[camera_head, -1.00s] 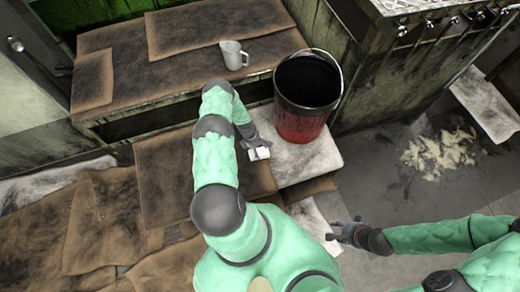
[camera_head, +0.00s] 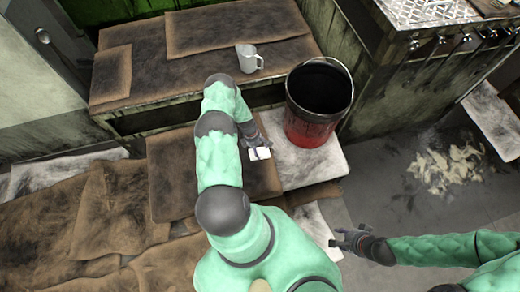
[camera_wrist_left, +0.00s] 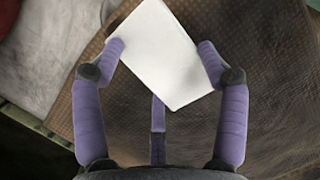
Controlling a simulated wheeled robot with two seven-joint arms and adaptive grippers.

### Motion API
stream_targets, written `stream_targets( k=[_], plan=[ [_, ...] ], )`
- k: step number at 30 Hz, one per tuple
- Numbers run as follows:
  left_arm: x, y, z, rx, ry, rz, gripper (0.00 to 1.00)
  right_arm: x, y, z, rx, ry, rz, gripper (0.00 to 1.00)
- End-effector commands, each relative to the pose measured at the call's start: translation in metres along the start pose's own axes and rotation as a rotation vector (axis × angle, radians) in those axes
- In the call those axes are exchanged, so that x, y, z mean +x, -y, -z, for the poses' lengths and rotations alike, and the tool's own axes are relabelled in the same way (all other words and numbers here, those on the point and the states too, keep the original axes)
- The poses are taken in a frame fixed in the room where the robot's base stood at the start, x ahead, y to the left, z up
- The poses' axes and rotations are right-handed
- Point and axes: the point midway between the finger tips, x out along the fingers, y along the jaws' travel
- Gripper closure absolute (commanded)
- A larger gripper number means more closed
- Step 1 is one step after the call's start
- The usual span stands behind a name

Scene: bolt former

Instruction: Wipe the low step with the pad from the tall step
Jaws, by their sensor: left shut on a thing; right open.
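The tall step (camera_head: 195,68) stands at the back, with brown worn covers on top. The low step (camera_head: 172,180) lies in front of it, covered by a dark brown mat. My left gripper (camera_head: 258,148) is over the right part of the low step, shut on a white pad (camera_head: 264,154). In the left wrist view the pad (camera_wrist_left: 158,52) is a flat white rectangle between the fingers, above the brown mat. I cannot tell whether it touches the mat. My right gripper (camera_head: 347,239) is open and empty, to the lower right above the floor.
A black and red bucket (camera_head: 312,128) stands on a pale cover (camera_head: 318,162), close to the right of my left gripper. A grey mug (camera_head: 247,60) stands on the tall step. Pale scraps (camera_head: 447,168) lie on the floor at right. Brown sheets (camera_head: 50,225) spread at lower left.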

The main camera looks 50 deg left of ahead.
Motion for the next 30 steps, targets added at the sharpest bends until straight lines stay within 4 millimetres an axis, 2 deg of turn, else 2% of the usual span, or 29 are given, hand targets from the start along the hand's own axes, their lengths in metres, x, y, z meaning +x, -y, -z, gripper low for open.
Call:
stream_targets(
  k=[3,8,21,23,26,30],
  plan=[
    [-0.015,0.0,0.0,0.001,0.0,-0.002,0.62,-0.009,0.003,-0.001,0.0,0.0,0.0,0.59],
    [-0.026,0.001,0.001,0.002,0.0,0.0,0.62,-0.014,0.005,-0.001,0.0,0.0,0.0,0.59],
    [-0.029,0.0,-0.003,0.021,-0.003,0.003,0.62,-0.014,0.005,-0.001,0.0,0.001,0.0,0.59],
    [-0.034,-0.001,-0.013,0.059,-0.008,0.012,0.62,-0.014,0.005,-0.001,0.0,0.001,0.0,0.59],
    [-0.048,-0.001,-0.042,0.18,-0.025,0.039,0.62,-0.014,0.005,-0.001,0.0,0.001,0.0,0.59],
    [-0.082,0.007,-0.103,0.458,-0.066,0.107,0.62,-0.014,0.005,-0.001,0.0,0.0,0.0,0.59]
  ],
)
